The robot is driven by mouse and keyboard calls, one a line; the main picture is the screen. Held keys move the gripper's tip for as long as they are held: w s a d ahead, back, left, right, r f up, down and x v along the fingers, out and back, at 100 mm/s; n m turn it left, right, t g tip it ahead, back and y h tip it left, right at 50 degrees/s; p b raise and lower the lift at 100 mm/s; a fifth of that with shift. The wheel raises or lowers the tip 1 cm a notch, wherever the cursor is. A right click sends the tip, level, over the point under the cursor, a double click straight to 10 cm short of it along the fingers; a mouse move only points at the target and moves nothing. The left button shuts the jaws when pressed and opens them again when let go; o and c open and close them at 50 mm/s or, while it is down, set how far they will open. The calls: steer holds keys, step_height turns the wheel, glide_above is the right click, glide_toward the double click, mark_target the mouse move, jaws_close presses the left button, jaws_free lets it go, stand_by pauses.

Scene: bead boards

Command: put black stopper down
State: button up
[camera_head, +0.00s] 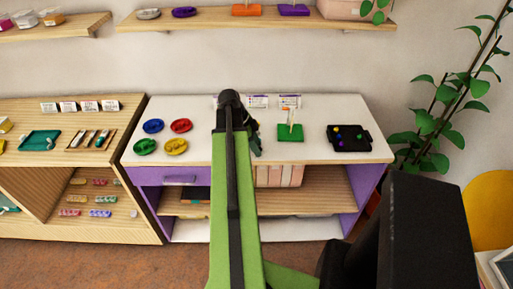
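My green and black arm reaches over the white tabletop (215,152) of the purple cabinet. Only a small dark part of my gripper (256,144) shows, just right of the arm's black joint. The rest is hidden behind the arm, so I cannot tell whether it is open, shut or holding something. I cannot make out a black stopper. A green bead board (290,134) with an upright peg stands a little to the right of my gripper. A black tray (349,143) with several small coloured pieces lies further right.
Blue (153,126), red (181,125), green (145,146) and yellow (176,147) dishes sit left of my arm. White cards (289,101) stand at the back. A leafy plant (440,125) is right of the cabinet. Bare tabletop lies between green board and black tray.

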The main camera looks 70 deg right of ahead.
steer(key=shift+r+p, duration=0.3)
steer(key=p+v, duration=1)
steer(key=v, duration=0.1)
steer(key=shift+r+p, duration=0.35)
steer(key=shift+p, duration=0.05)
steer(key=shift+w+a, duration=0.1)
steer(key=shift+w, duration=0.15)
